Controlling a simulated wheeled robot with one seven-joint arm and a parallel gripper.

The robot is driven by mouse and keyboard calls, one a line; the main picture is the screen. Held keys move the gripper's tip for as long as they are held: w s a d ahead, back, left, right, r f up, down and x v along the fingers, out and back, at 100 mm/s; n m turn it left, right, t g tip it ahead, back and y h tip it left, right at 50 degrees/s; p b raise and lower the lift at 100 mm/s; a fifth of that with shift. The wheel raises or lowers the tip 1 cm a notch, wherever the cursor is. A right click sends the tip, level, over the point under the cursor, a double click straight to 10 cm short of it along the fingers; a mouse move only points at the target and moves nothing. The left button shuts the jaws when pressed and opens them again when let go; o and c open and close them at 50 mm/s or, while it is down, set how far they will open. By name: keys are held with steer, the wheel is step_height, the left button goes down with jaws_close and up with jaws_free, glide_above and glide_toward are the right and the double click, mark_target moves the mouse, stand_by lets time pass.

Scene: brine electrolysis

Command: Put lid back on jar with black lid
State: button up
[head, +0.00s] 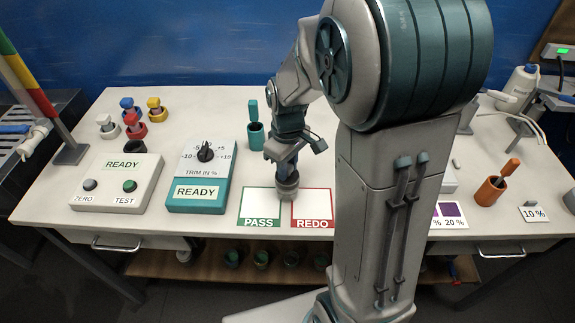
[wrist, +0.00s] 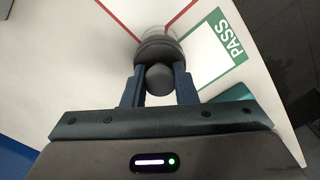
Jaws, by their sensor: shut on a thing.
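My gripper (head: 286,168) points down at the white table, near the line between the PASS and REDO squares. In the wrist view its two fingers (wrist: 159,70) are shut on the round grey-black knob of the black lid (wrist: 157,49). A clear glass jar (wrist: 155,31) shows just beyond the lid's edge. The lid appears to be at the jar's mouth, but I cannot tell whether it is fully seated. In the head view the jar (head: 288,190) is small and partly hidden under the gripper.
The PASS square (head: 259,207) and REDO square (head: 313,208) lie flat on the table. A teal trim box (head: 199,185) and a white READY box (head: 117,183) stand left. A teal holder (head: 255,135) stands behind. An orange holder (head: 491,190) stands right. My arm hides part of the table.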

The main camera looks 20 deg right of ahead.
steer(key=o, duration=1.5)
steer(key=shift+r, duration=0.1)
steer(key=shift+r+p, duration=2.65)
steer(key=shift+r, duration=0.8)
jaws_close()
